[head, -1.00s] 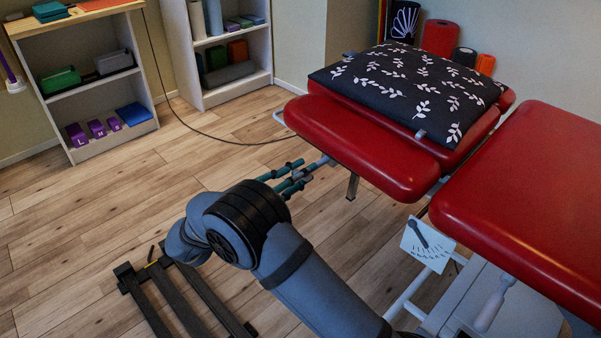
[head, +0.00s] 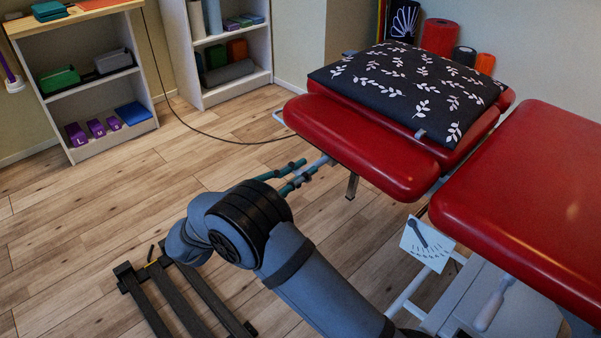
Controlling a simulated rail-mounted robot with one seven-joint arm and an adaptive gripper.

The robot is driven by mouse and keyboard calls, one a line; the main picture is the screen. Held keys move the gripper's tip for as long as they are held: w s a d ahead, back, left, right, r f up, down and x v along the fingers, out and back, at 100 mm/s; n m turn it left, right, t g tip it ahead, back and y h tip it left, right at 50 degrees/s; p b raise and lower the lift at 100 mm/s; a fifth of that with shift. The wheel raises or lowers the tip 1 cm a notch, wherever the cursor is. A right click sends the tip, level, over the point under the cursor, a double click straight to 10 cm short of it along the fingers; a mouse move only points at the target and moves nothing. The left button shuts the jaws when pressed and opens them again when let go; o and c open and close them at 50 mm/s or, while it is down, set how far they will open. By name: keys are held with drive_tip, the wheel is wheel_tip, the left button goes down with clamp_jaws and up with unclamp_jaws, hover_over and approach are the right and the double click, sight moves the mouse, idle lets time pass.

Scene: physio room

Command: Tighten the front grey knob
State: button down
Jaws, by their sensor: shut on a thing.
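My gripper (head: 308,172) reaches in beside the left edge of the red headrest section (head: 365,150) of the treatment table. Its teal fingers are closed around a small grey part at the end of a light grey rod under that edge. This is where the front grey knob sits, but the fingers mostly hide it and its outline is too small to make out. My grey arm comes up from the bottom of the head view and hides part of the floor.
A black pillow (head: 405,85) with white leaves lies on the headrest. The larger red table section (head: 530,190) is at right, with a white dial plate (head: 427,245) below. Shelves (head: 95,95) stand at back left.

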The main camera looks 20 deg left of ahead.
drive_tip(key=shift+a+r, duration=0.1)
drive_tip(key=c, duration=1.5)
unclamp_jaws()
drive_tip(key=shift+c, duration=0.2)
drive_tip(key=v, duration=1.2)
drive_tip(key=x, duration=1.2)
drive_tip(key=shift+n, duration=0.8)
